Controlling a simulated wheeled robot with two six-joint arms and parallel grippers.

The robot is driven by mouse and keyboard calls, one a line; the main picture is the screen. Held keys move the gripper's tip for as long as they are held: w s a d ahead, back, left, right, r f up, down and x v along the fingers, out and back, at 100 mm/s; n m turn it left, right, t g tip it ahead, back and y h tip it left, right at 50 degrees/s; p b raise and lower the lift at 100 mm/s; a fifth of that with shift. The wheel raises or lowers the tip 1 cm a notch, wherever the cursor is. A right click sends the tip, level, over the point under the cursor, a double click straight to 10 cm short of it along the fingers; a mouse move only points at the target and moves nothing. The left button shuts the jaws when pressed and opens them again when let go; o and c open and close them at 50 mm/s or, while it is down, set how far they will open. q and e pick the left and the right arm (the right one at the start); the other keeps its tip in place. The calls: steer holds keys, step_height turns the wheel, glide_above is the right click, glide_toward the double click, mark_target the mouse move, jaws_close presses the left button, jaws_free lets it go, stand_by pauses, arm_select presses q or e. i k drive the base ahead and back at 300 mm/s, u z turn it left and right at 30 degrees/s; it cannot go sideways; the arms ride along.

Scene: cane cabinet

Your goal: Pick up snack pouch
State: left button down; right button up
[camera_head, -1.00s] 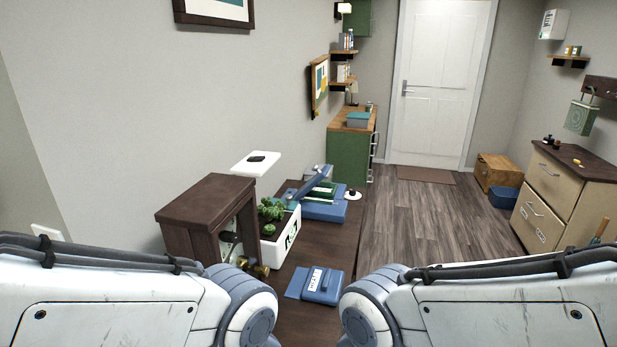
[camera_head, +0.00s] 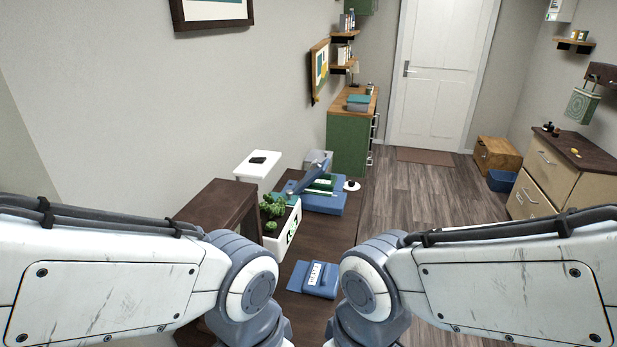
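A flat blue packet with a white label (camera_head: 322,283) lies on the dark table (camera_head: 325,225), between my two arms in the picture. I cannot tell whether it is the snack pouch, and no other thing in view is clearly a pouch. Only the upper links of my two arms show, at the lower left and lower right. Both grippers are out of view.
A white planter (camera_head: 284,232) with green plants stands behind the packet. A dark wooden stand (camera_head: 222,205) is left of it, partly hidden by my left arm. An open blue case (camera_head: 325,203) lies farther back. Floor (camera_head: 420,200) to the right is clear.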

mark_target(324, 186)
steer(key=z, duration=1.25)
steer(key=i, duration=4.35)
steer(key=u, duration=4.2)
